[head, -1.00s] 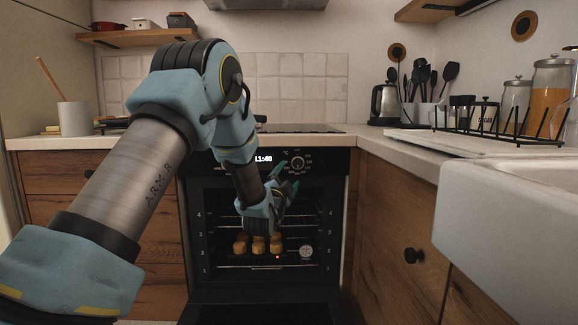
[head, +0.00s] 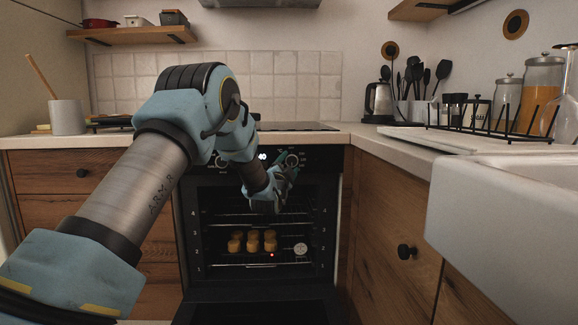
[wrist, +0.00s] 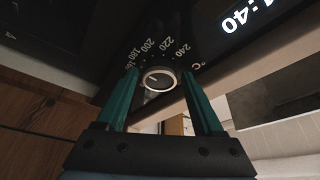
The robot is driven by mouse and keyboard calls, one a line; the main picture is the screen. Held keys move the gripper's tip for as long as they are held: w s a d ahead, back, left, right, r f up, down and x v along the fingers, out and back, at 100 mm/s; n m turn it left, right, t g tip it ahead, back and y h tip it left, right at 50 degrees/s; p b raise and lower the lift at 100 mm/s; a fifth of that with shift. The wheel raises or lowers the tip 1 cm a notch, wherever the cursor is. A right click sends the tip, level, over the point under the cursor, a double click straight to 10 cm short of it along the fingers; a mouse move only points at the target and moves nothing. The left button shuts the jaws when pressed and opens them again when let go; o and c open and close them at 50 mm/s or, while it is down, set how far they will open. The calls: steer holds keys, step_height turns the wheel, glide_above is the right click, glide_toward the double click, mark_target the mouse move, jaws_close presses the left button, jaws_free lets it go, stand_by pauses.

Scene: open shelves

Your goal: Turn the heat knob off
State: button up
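The heat knob (wrist: 158,80) is a round dial with a pale rim on the oven's black control panel, with temperature numbers and °C printed around it. In the head view the knob (head: 293,160) is partly hidden behind my gripper (head: 287,168). In the wrist view my gripper (wrist: 159,76) is open, with one teal finger on each side of the knob. Gaps show between the fingers and the knob's rim; whether either finger touches it is unclear.
The oven door (head: 266,305) hangs open below the panel. Several golden pastries (head: 253,243) and a round white dial (head: 301,249) are inside. A wooden cabinet (head: 388,220) and a white sink (head: 510,215) stand to the right.

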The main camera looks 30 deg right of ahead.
jaws_close()
stand_by(0.3)
steer(key=shift+f+b, duration=0.15)
steer(key=shift+b, duration=0.3)
